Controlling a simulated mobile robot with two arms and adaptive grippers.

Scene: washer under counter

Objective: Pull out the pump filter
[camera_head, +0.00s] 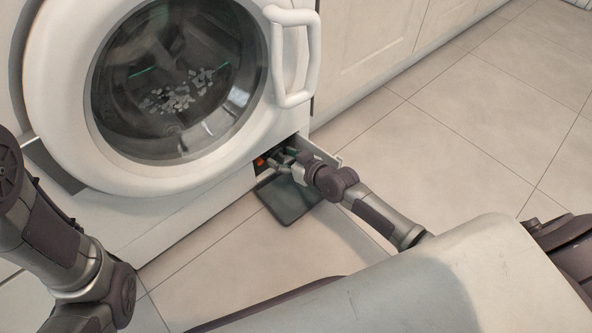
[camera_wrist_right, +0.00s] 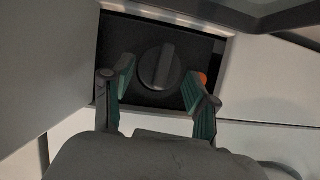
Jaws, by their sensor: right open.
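The pump filter (camera_wrist_right: 160,68) is a dark round cap with a raised grip bar, set in a dark recess low on the washer front. It shows clearly in the right wrist view. My right gripper (camera_wrist_right: 158,88) is open, with one finger on each side of the cap and a visible gap to it. In the head view my right gripper (camera_head: 276,160) is at the recess at the washer's lower right, and it hides the cap there. My left arm comes in from the left, but its gripper is out of view.
The white washer (camera_head: 215,185) has a round glass door (camera_head: 180,85) with a white handle (camera_head: 296,58). A small open flap (camera_head: 322,152) stands right of the recess. A dark flat tray (camera_head: 290,203) lies on the floor below it. An orange part (camera_wrist_right: 203,78) sits beside the cap.

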